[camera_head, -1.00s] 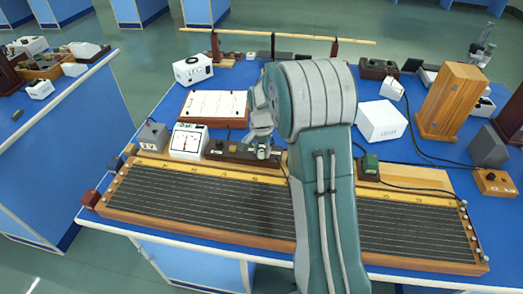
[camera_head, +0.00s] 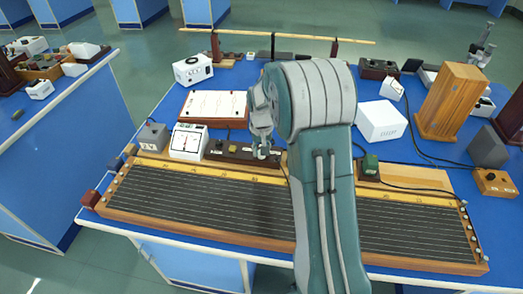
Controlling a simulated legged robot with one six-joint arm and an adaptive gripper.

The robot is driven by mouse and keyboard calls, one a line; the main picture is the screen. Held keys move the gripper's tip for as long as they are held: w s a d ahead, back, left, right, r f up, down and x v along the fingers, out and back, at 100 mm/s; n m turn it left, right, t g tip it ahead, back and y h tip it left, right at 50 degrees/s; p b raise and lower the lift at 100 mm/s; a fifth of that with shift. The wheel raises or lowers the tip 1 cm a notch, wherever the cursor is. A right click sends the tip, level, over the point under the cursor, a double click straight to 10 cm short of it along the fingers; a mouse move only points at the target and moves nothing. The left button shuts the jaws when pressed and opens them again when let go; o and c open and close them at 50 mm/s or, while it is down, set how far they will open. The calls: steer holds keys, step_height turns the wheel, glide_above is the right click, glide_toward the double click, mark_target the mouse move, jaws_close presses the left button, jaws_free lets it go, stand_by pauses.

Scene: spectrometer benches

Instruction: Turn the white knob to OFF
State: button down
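My gripper (camera_head: 261,150) points down at the right end of a long dark brown box (camera_head: 212,155), behind the wooden board with stretched wires. Its fingers are small and close to the box, and I cannot tell whether they touch it or how far apart they are. Small dark knobs and pale labels show on the box to the left of the gripper. I cannot make out a white knob clearly; the part of the box under the gripper is hidden by the fingers.
The long wired board (camera_head: 200,209) lies along the front bench edge. A white meter (camera_head: 188,142) and a grey box (camera_head: 153,137) stand left of the gripper. A white panel (camera_head: 213,106) lies behind. A white box (camera_head: 381,121) stands to the right.

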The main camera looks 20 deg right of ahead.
steer(key=shift+s+f+n, duration=0.1)
steer(key=shift+n, duration=0.75)
steer(key=shift+s+f+n, duration=0.1)
steer(key=shift+n, duration=1.05)
steer(key=shift+c, duration=1.9)
jaws_free()
steer(key=shift+w+r, duration=0.1)
step_height(320, 180, up, 12)
steer(key=shift+w, duration=0.1)
